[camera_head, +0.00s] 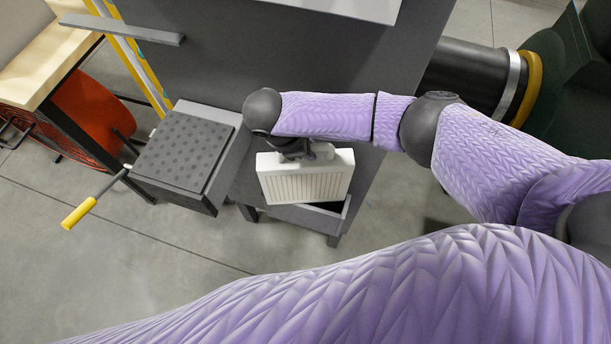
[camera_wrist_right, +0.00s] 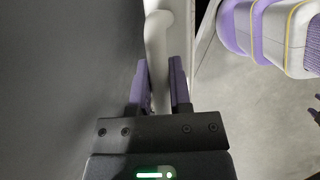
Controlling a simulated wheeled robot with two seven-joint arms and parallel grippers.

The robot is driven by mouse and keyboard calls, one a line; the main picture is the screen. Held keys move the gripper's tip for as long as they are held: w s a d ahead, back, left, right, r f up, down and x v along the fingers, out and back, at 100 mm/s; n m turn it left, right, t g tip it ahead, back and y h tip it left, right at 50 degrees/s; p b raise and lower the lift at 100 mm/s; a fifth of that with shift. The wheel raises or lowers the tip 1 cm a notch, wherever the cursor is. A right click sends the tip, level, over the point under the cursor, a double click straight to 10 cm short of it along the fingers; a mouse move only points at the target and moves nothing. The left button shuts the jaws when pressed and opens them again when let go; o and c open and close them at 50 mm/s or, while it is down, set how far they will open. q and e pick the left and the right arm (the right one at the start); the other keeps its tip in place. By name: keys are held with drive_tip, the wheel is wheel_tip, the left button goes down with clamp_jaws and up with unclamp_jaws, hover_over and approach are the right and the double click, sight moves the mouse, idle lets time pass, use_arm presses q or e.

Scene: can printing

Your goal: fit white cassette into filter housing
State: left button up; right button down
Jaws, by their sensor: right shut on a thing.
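The white cassette (camera_head: 304,184), a flat block with a ribbed face, hangs below my right gripper (camera_head: 297,150) in the head view. The right gripper is shut on its handle, a pale bar (camera_wrist_right: 159,60) between the two purple fingers (camera_wrist_right: 160,88) in the right wrist view. A grey open-topped box, seemingly the filter housing (camera_head: 300,215), shows below and behind the cassette. The cassette hides much of its opening, so I cannot tell whether they touch or whether the cassette's lower edge is inside. My left gripper is not in view.
A dark grey cabinet (camera_head: 260,60) rises right behind the cassette. To the left, a dotted dark pad (camera_head: 183,150) tops a grey box, with a yellow-handled lever (camera_head: 80,212) sticking out. A black cylinder (camera_head: 468,80) lies at the right. Floor at lower left is clear.

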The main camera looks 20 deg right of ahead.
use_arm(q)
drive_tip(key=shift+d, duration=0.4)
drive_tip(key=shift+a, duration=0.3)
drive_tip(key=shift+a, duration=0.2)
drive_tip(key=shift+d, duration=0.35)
